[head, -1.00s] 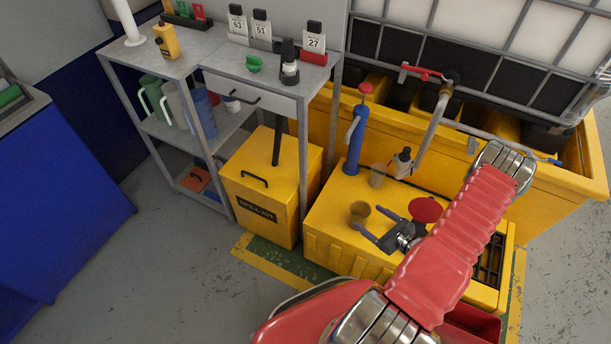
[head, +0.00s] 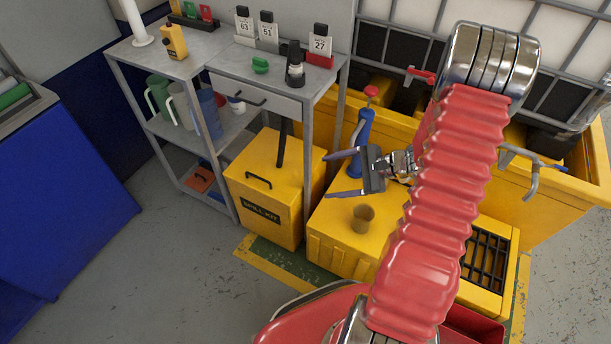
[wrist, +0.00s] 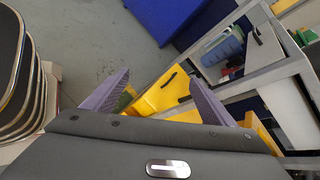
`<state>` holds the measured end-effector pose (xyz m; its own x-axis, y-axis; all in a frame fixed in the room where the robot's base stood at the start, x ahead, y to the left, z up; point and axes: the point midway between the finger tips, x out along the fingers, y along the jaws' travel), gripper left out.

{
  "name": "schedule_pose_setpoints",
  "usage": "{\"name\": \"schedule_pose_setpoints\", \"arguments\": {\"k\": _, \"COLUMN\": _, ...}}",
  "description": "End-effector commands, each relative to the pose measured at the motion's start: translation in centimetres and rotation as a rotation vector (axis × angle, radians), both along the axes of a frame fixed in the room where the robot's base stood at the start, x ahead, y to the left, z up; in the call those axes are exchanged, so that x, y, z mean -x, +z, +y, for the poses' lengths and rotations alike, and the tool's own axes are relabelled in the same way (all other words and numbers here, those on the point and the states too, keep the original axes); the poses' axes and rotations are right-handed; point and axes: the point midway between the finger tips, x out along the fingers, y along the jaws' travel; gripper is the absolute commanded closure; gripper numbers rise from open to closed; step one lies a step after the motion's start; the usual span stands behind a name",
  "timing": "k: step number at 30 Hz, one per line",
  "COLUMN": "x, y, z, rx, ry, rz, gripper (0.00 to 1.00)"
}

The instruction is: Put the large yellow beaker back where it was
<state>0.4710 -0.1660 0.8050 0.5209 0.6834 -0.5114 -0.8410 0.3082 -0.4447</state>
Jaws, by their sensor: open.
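A small amber-tinted beaker (head: 362,219) stands upright on the yellow platform (head: 330,228); I cannot tell for sure that it is the large yellow one. My gripper (head: 343,174) is open, above and just behind this beaker in the picture, with its jaws pointing left towards the shelf and spill kit. Nothing is between its fingers. In the wrist view the two fingers (wrist: 156,80) are spread and empty, and no beaker shows there. The second, clearer beaker seen earlier is hidden behind my gripper or arm.
The yellow spill kit box (head: 268,185) is to the left, beside a grey shelf unit (head: 285,92) holding green, white and blue jugs. A caged tank fills the back right. Grey floor is open at left.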

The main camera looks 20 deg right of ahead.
Motion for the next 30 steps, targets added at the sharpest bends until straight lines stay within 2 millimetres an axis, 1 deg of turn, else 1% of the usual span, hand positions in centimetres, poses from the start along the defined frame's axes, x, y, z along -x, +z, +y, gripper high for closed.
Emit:
{"name": "schedule_pose_setpoints", "arguments": {"k": 1, "x": 0.0, "y": 1.2, "z": 1.0, "rx": 0.029, "ry": 0.044, "rz": -0.009, "gripper": 0.22}}
{"name": "schedule_pose_setpoints", "arguments": {"k": 3, "x": 0.2, "y": 2.6, "z": 2.2, "rx": 0.069, "ry": 0.105, "rz": -0.017, "gripper": 0.22}}
{"name": "schedule_pose_setpoints", "arguments": {"k": 8, "x": 0.9, "y": 5.6, "z": 4.8, "rx": 0.163, "ry": 0.236, "rz": -0.037, "gripper": 0.22}}
{"name": "schedule_pose_setpoints", "arguments": {"k": 15, "x": 2.6, "y": 9.6, "z": 8.4, "rx": 0.311, "ry": 0.424, "rz": -0.071, "gripper": 0.22}}
{"name": "schedule_pose_setpoints", "arguments": {"k": 21, "x": 4.4, "y": 12.5, "z": 10.8, "rx": 0.442, "ry": 0.571, "rz": -0.106, "gripper": 0.22}}
{"name": "schedule_pose_setpoints", "arguments": {"k": 30, "x": 7.4, "y": 16.4, "z": 13.7, "rx": 0.651, "ry": 0.769, "rz": -0.172, "gripper": 0.22}}
